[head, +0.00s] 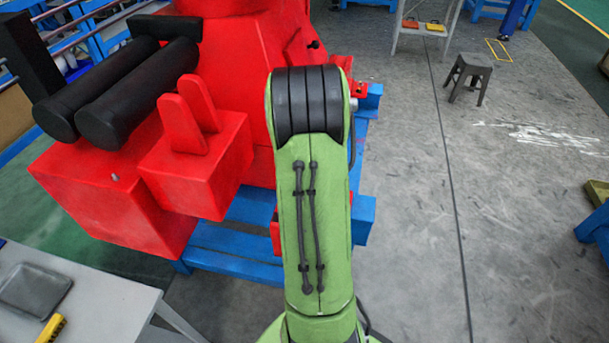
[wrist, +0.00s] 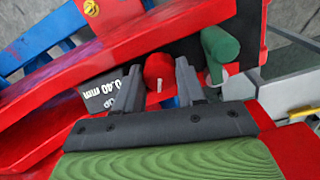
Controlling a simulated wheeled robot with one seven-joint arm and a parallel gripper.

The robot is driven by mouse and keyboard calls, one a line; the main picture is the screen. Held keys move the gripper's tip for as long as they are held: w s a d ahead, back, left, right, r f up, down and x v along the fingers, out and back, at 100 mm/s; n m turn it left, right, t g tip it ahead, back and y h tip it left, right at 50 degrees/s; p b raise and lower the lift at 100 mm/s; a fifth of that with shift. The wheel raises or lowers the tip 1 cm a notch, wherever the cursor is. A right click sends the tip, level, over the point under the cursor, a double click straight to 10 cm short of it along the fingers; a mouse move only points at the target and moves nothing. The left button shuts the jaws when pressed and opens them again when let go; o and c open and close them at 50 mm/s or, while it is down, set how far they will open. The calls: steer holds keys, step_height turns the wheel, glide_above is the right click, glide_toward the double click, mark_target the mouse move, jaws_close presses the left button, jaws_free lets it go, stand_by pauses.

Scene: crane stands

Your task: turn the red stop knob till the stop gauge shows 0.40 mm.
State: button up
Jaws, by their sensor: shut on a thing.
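In the wrist view the red stop knob (wrist: 157,67), with a small white mark on it, sits between the two dark fingers of my gripper (wrist: 159,72), which is shut on it. Left of the knob is the dark stop gauge (wrist: 101,91) with white digits, slanted and upside down in the picture. They look like 0.40 mm; a second line below is partly cut off by my gripper, and I cannot read it. In the head view my green arm hides the knob, the gauge and my gripper.
A green knob or handle (wrist: 219,46) stands close to my right finger in the wrist view. Red beams flank the gauge. In the head view a large red machine (head: 235,50) stands on a blue frame (head: 232,248). A grey table (head: 95,300) is at lower left; open floor is right.

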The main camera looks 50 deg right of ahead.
steer(key=shift+n, duration=0.4)
steer(key=o, duration=1.1)
steer(key=shift+c, duration=0.2)
